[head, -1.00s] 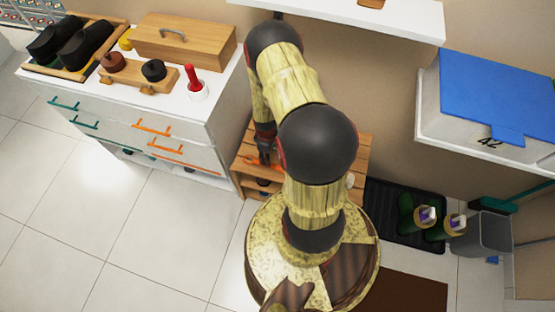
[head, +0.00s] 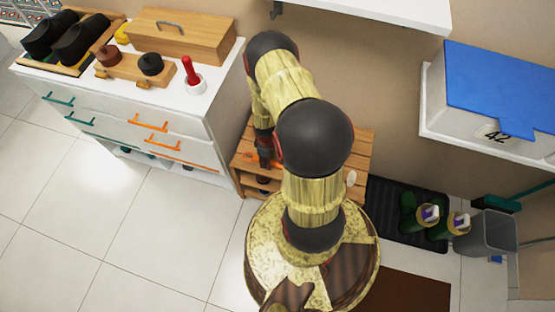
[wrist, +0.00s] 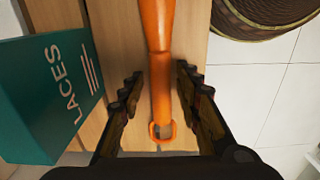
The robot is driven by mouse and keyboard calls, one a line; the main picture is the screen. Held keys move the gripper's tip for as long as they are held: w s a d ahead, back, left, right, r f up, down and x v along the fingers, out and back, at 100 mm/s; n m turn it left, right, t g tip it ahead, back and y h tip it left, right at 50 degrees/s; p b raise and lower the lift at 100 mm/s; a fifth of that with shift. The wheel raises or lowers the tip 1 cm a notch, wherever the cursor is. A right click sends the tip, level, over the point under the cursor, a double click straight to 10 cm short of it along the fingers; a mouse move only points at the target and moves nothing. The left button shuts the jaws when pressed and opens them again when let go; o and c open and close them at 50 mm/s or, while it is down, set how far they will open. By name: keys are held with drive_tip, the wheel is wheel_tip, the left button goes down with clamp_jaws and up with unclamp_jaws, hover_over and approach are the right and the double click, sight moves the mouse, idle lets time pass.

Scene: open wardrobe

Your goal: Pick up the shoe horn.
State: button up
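The orange shoe horn (wrist: 158,40) lies lengthwise on the wooden slats of a bench (wrist: 110,30) in the wrist view. Its narrow end with a loop is nearest the camera, and its far end runs out of the picture. My gripper (wrist: 158,74) is open, with one finger on each side of the shoe horn and a visible gap on both sides. In the head view my gripper (head: 264,160) is low over the left part of the wooden bench (head: 362,142), and the arm hides much of the bench.
A green box marked LACES (wrist: 45,95) stands close beside the left finger. A round woven thing (wrist: 265,12) is at the upper right of the wrist view. The white drawer cabinet (head: 215,125) stands left of the bench; a black tray (head: 400,235) lies to its right.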

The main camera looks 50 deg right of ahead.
clamp_jaws()
idle(0.4)
drive_tip(key=shift+r, duration=0.5)
wheel_tip(320, 180, up, 2)
drive_tip(key=shift+r+p, duration=0.1)
drive_tip(key=shift+p, duration=0.6)
drive_tip(key=s+a+r+p, duration=0.5)
drive_tip(key=s+a+r, duration=0.3)
drive_tip(key=s, duration=0.3)
drive_tip(key=shift+a+r+p, duration=0.25)
drive_tip(key=shift+r+p, duration=0.05)
drive_tip(key=shift+r, duration=0.6)
